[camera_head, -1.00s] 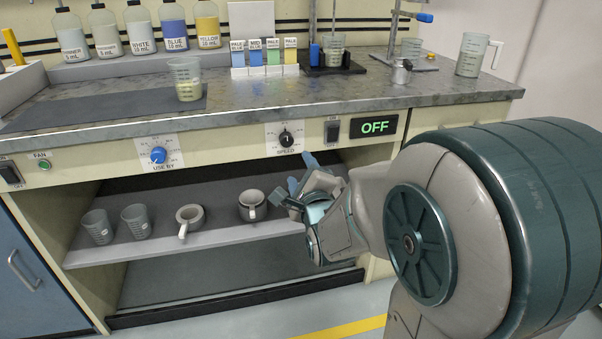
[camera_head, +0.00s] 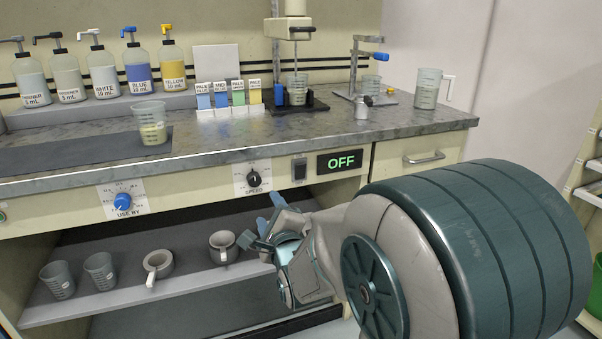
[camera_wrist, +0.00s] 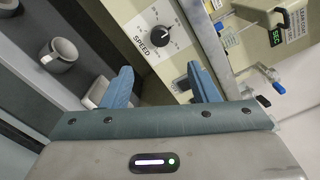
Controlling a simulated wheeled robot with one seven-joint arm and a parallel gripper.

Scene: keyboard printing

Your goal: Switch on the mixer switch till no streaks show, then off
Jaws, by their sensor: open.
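The dark mixer switch (camera_head: 299,169) is a rocker on the cream front panel, between the black speed dial (camera_head: 253,179) and a display (camera_head: 345,161) reading OFF in green. The mixer (camera_head: 292,42) stands at the back, its stirring rod in a beaker (camera_head: 298,88); streaks in it are too small to tell. My gripper (camera_head: 262,220) is open and empty, below the speed dial and left of the switch. In the wrist view its blue fingers (camera_wrist: 160,76) spread below the speed dial (camera_wrist: 159,36); the switch looks partly hidden by the right finger.
A beaker of pale liquid (camera_head: 151,123) stands on the dark mat. Pump bottles (camera_head: 138,75) line the back left. Mugs (camera_head: 157,264) and beakers sit on the open shelf below the panel. A blue dial (camera_head: 123,202) is left of the speed dial.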

